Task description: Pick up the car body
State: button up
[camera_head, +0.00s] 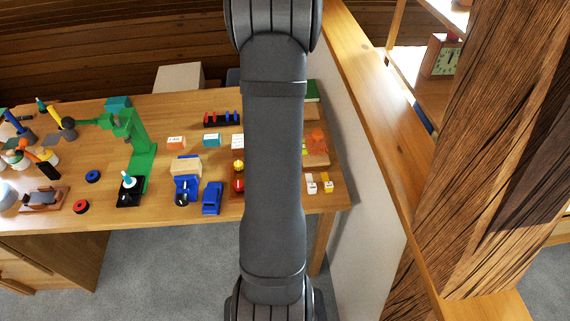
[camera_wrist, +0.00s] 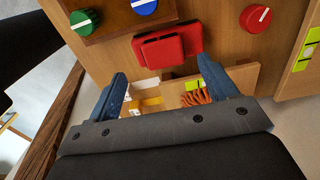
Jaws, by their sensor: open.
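A blue car-shaped body (camera_head: 212,198) lies on the table in the head view, just left of my arm. My arm covers the middle of the head view and hides my gripper there.
A wooden holder with green and blue knobs (camera_wrist: 115,14) is near the red piece. A red knob (camera_wrist: 256,18) lies to the right. An orange item (camera_head: 316,139) lies on a board at the table's right. A green stand (camera_head: 138,145) is left. A timber post (camera_head: 490,190) stands right.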

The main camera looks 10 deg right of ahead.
jog(key=shift+w+d+f, duration=0.1)
jog(key=shift+w+f, duration=0.05)
jog(key=shift+f, duration=1.25)
jog(key=shift+w+d+f, duration=0.1)
jog(key=shift+f, duration=1.25)
jog(key=c, duration=1.1)
jog(key=shift+r, duration=0.1)
